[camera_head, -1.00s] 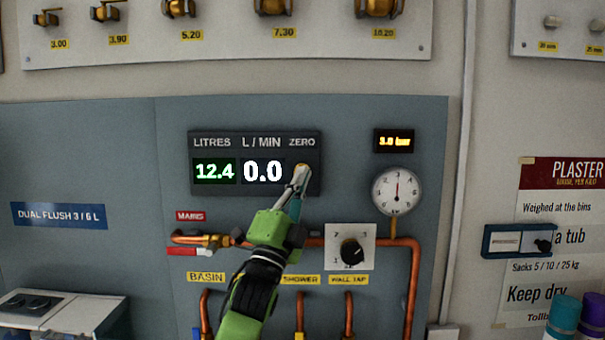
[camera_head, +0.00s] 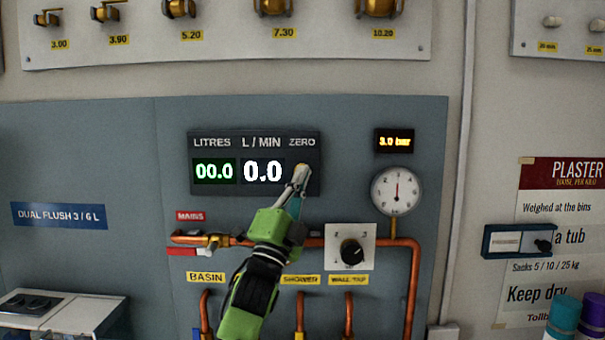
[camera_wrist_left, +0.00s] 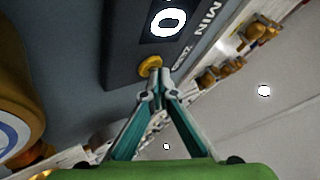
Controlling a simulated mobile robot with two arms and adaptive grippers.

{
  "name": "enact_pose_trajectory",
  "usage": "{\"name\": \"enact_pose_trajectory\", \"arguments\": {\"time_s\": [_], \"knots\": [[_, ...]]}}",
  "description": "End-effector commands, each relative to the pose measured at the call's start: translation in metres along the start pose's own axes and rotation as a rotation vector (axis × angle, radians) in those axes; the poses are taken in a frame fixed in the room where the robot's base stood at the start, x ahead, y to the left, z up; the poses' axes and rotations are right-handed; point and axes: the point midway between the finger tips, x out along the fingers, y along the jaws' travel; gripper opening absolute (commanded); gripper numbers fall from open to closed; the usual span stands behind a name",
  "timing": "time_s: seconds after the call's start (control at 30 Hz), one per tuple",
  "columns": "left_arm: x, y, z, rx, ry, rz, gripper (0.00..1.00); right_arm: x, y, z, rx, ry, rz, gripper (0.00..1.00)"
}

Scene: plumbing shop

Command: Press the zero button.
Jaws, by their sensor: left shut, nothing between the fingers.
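The dark meter panel (camera_head: 255,189) is on the grey board. Its LITRES display (camera_head: 214,171) reads 00.0 and its L / MIN display (camera_head: 263,171) reads 0.0. The zero button (camera_wrist_left: 150,65) is a round yellow-brass knob on the panel, under the ZERO label (camera_head: 302,142). My right gripper is not in view.
Copper pipes (camera_head: 412,290) and a black dial (camera_head: 351,251) are below and right of the panel. A round gauge (camera_head: 397,190) and a 3.0 bar display (camera_head: 393,140) are to the right. Brass taps (camera_head: 274,8) line the board above.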

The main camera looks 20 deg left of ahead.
Motion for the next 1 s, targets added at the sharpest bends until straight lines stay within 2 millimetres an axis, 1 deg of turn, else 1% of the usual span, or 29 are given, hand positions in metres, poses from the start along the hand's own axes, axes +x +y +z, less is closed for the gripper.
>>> {"name": "enact_pose_trajectory", "arguments": {"time_s": [0.23, 0.57, 1.0], "knots": [[-0.007, -0.005, -0.004, 0.0, 0.0, 0.0, 0.0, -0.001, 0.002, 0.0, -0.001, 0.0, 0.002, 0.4], [-0.009, -0.006, -0.006, 0.0, 0.0, 0.001, 0.0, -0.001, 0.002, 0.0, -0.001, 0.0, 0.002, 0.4], [-0.039, -0.028, -0.028, 0.0, 0.001, 0.0, 0.0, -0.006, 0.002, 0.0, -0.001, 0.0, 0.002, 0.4]]}}
